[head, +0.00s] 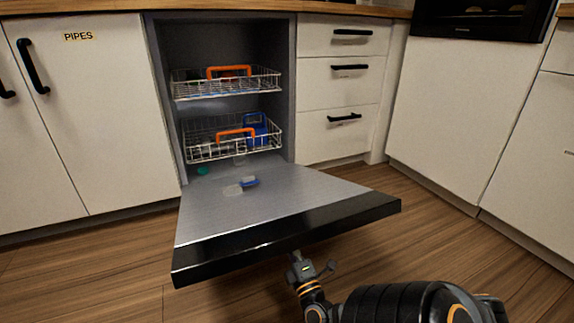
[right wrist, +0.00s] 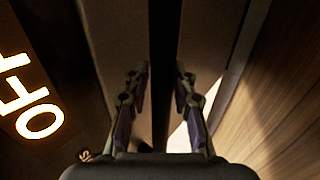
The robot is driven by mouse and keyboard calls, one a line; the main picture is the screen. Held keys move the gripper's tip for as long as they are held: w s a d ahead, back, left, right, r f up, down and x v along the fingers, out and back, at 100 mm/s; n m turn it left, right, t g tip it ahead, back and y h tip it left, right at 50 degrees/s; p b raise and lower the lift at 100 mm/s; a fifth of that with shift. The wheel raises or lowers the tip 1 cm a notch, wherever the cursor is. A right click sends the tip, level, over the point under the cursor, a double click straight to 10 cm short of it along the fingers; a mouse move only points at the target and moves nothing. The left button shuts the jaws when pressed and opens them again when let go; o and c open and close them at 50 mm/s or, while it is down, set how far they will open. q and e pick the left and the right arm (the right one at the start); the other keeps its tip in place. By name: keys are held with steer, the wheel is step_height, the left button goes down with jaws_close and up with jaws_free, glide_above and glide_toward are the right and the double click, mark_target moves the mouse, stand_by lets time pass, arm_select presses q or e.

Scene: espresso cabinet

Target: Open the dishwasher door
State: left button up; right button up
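The dishwasher door (head: 270,203) is folded down, close to level, with its grey inner face up and its black front edge (head: 290,237) toward me. The dishwasher interior (head: 220,48) is exposed. My right gripper (head: 312,270) is just below the door's black front edge, partly hidden by it; contact cannot be told. In the right wrist view, the right gripper's two fingers (right wrist: 163,82) stand apart, with a dark strip seen between them and nothing clearly clamped. My left gripper is not in view.
An upper rack (head: 226,88) and a lower rack (head: 205,150), with orange handles, sit inside the dishwasher. A cabinet labelled PIPES (head: 105,110) is on the left; drawers (head: 340,85) are on the right. Wooden floor (head: 445,225) is open right of the door.

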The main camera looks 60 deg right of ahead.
steer(key=o, duration=0.3)
steer(key=shift+o, duration=0.2)
steer(key=shift+s+a+f, duration=0.15)
steer(key=shift+s, duration=0.15)
steer(key=v, duration=1.1)
steer(key=shift+s+a+f, duration=0.1)
steer(key=shift+s, duration=0.05)
